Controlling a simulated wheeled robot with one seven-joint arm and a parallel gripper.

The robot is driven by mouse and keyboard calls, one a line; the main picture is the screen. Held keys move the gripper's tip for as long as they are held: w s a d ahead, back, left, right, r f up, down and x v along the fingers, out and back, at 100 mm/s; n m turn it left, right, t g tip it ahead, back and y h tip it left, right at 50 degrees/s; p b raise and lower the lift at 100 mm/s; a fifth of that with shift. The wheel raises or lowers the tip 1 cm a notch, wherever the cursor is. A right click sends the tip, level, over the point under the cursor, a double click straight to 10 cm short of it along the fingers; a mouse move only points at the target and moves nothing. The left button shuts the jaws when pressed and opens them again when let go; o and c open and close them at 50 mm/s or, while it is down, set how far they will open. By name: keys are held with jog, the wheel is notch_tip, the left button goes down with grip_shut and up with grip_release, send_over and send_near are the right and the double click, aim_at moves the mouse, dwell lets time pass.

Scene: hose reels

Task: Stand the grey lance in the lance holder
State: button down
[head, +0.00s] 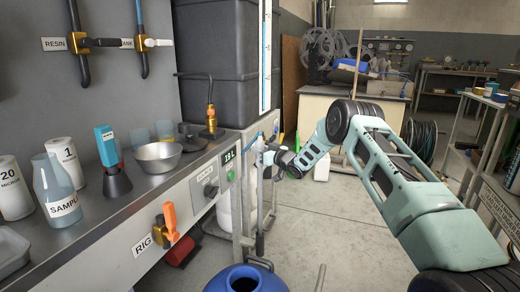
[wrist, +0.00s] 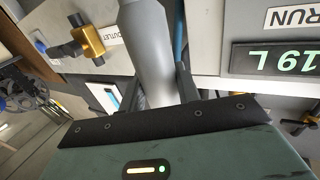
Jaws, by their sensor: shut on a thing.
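My gripper (head: 270,157) is at the right end of the bench, beside the tall grey tank. In the wrist view my gripper (wrist: 155,92) is shut on the grey lance (wrist: 148,45), a smooth grey cylinder that runs up out of the picture between the fingers. In the head view a slim grey upright shape (head: 261,205), which looks like the lance, hangs below the gripper with a darker lower end. It is close to upright. I cannot pick out the lance holder for certain; the bench end and my arm crowd that area.
The steel bench (head: 120,208) holds bottles, a metal bowl (head: 158,157) and a display. An orange-handled valve (head: 170,222) sticks out of its front. A blue barrel (head: 246,280) stands at the bottom. Open floor (head: 340,235) lies to the right.

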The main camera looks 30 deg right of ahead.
jog(key=shift+f+b, duration=1.25)
jog(key=shift+f, duration=0.85)
jog(key=c, duration=0.9)
grip_release()
jog(key=shift+f, duration=0.1)
jog(key=p+v, duration=0.3)
jog(key=v, duration=1.4)
jog(key=shift+s+p, duration=0.2)
jog(key=shift+p, duration=0.1)
